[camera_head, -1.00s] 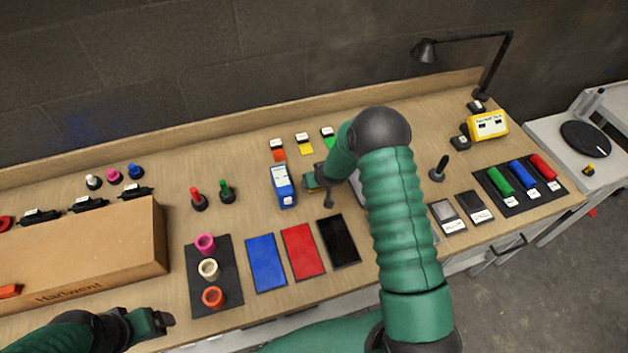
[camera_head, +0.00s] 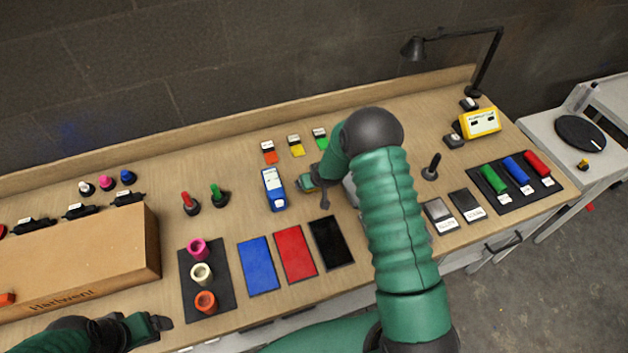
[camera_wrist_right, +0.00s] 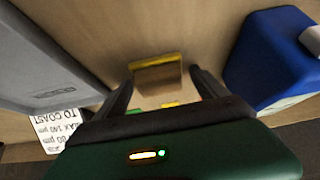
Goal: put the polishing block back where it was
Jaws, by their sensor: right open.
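A small tan block with a yellow edge (camera_wrist_right: 158,76), which looks like the polishing block, is between the fingertips of my right gripper (camera_wrist_right: 160,86) in the right wrist view. The fingers are open, with a gap on both sides of it. In the head view my right gripper (camera_head: 313,184) is low over the table, just right of the blue box; my arm hides most of this spot, and the block cannot be made out there. My left gripper (camera_head: 158,323) is at the front left, near the table's front edge; its finger gap is unclear.
A blue box with a white label (camera_head: 273,190) is close on one side, also in the wrist view (camera_wrist_right: 268,60). A grey box (camera_wrist_right: 50,60) is close on the other. Blue (camera_head: 258,265), red (camera_head: 295,254) and black pads (camera_head: 331,242) lie in front. A cardboard box (camera_head: 80,255) is left.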

